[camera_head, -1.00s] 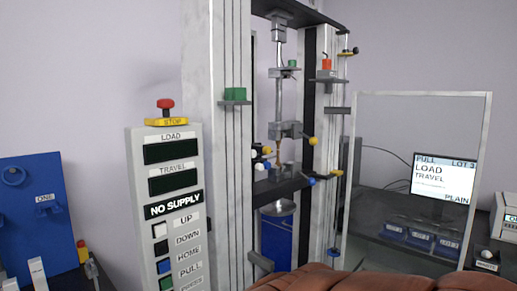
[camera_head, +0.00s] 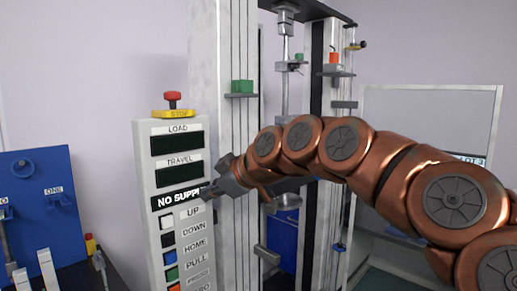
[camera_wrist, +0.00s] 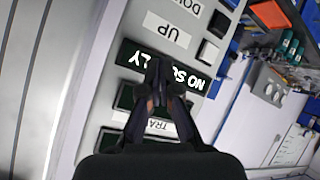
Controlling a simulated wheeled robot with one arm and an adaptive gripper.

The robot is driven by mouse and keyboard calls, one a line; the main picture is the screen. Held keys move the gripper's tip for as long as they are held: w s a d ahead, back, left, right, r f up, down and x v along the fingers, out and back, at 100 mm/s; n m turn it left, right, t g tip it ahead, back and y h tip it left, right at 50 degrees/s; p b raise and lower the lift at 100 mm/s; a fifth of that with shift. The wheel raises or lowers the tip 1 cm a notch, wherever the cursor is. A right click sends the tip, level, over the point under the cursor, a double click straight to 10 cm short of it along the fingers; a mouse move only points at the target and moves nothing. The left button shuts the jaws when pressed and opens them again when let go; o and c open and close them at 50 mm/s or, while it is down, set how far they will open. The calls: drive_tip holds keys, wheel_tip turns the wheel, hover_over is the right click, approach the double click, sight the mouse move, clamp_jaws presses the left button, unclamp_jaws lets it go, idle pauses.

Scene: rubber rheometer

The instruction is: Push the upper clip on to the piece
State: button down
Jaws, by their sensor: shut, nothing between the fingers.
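My gripper (camera_head: 211,191) is shut and empty, in front of the control panel near the NO SUPPLY display. In the wrist view its closed fingertips (camera_wrist: 159,72) overlap that display, with the UP label just beyond. I cannot tell whether they touch the panel. In the tall test frame, a grey holder (camera_head: 290,65) hangs on the central rod and may be the upper clip. The middle and lower parts of the test column are mostly hidden behind my arm, and I cannot make out the piece.
The control panel (camera_head: 145,215) has LOAD and TRAVEL displays, several buttons and a red stop knob (camera_head: 172,98). The frame's left column (camera_head: 204,60) stands close beside my gripper. A clear guard (camera_head: 430,105) stands right. A blue board (camera_head: 35,220) is far left.

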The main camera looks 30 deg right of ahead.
drive_tip(key=w+d+r+t+h, duration=0.1)
drive_tip(key=d+r, duration=0.3)
drive_tip(key=d, duration=0.7)
drive_tip(key=w+d+r+t+h, duration=0.2)
drive_tip(key=w+d+r+t, duration=0.1)
drive_tip(key=d, duration=0.8)
wheel_tip(320, 180, up, 2)
drive_tip(key=shift+d+t, duration=0.15)
drive_tip(key=shift+t, duration=0.45)
drive_tip(key=w+f+p, duration=0.1)
drive_tip(key=w+p, duration=0.2)
drive_tip(key=w, duration=0.6)
drive_tip(key=shift+w+a+f, duration=0.35)
drive_tip(key=shift+w, duration=0.05)
drive_tip(key=shift+d, duration=0.1)
